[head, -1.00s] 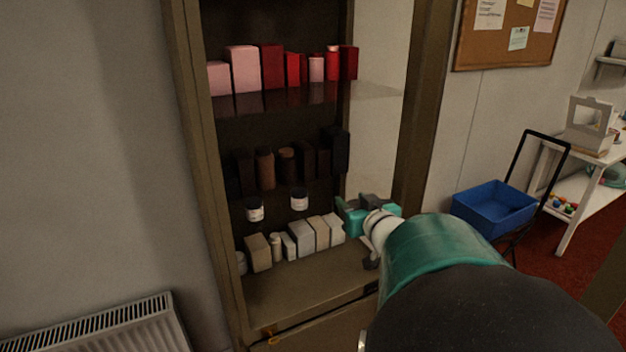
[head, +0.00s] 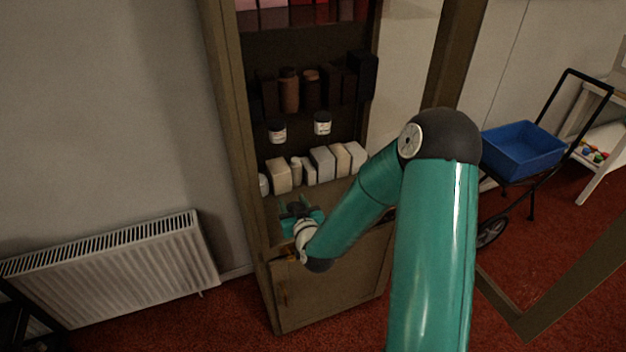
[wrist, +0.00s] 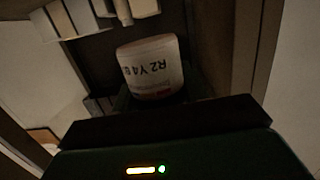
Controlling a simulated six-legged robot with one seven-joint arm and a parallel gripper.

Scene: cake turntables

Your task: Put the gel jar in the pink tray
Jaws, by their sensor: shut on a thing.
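My gripper (head: 298,211) is in front of the lower open shelf of the cabinet, at its left part. In the wrist view a white jar (wrist: 150,66) with printed lettering, upside down in the picture, sits right ahead of the gripper, which is shut on it. The jar cannot be made out in the head view. Two white jars with dark lids, a left one (head: 278,132) and a right one (head: 322,124), stand further back in the cabinet. No pink tray shows in either view.
Pale boxes and bottles (head: 322,160) stand in a row behind my gripper. Dark bottles (head: 289,90) are above. A radiator (head: 115,268) is at left. A blue bin (head: 522,150) on a cart and a white table (head: 600,150) are at right.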

